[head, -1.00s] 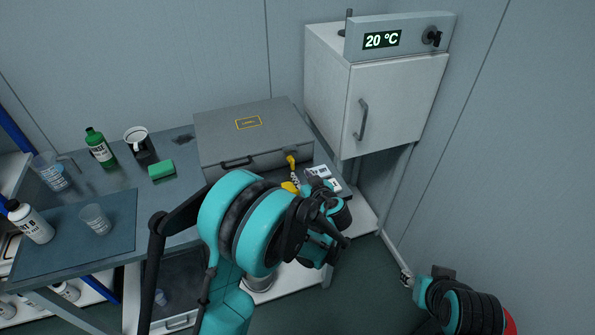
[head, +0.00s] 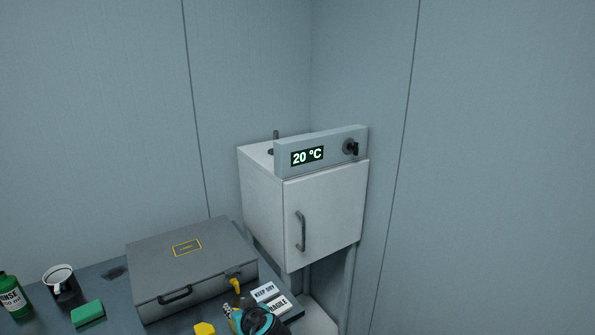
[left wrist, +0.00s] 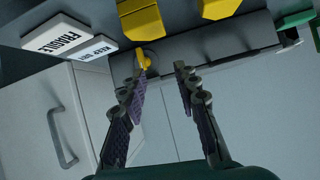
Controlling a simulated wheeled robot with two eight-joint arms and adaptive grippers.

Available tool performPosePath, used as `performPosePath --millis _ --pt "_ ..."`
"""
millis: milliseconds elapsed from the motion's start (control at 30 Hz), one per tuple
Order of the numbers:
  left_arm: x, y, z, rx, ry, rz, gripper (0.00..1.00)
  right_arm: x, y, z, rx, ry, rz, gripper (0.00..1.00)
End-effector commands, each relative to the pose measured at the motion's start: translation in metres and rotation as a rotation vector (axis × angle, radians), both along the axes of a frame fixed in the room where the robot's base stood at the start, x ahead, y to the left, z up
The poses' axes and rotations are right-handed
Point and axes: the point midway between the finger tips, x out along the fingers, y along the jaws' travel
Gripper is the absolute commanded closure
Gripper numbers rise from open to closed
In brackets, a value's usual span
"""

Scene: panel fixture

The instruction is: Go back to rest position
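My left gripper (head: 257,321) shows only in part at the bottom edge of the head view, just below the sign plates. In the left wrist view its two fingers (left wrist: 161,80) stand apart with nothing between them. The grey case (head: 190,262) lies shut on the bench, and it also shows in the left wrist view (left wrist: 220,45) beyond the fingertips. A yellow piece (head: 236,285) is at the case's front right corner. My right gripper is out of view.
A white cabinet (head: 325,210) reading 20 °C stands right of the case, its door shut. KEEP DRY (head: 265,291) and FRAGILE (head: 279,306) plates lie near my gripper. A yellow block (head: 204,328), green sponge (head: 88,313), mug (head: 62,285) and green bottle (head: 12,296) are left.

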Motion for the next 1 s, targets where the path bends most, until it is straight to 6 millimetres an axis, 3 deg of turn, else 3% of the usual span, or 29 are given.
performPosePath --millis 100,267,500,600,800,1000 --pt "-0.04 0.017 0.016 -0.025 0.111 -0.051 0.69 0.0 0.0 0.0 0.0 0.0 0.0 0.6" --pt "-0.096 0.028 0.029 -0.063 0.233 -0.152 0.69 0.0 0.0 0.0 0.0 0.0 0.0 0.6" --pt "-0.181 0.023 0.034 -0.132 0.342 -0.335 0.69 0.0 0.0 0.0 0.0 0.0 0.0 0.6" --pt "-0.209 0.017 0.032 -0.152 0.359 -0.407 0.69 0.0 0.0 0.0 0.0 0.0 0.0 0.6" --pt "-0.238 0.006 0.029 -0.174 0.363 -0.496 0.69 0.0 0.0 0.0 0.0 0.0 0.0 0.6" --pt "-0.242 0.003 0.028 -0.176 0.362 -0.515 0.69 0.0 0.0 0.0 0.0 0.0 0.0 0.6"
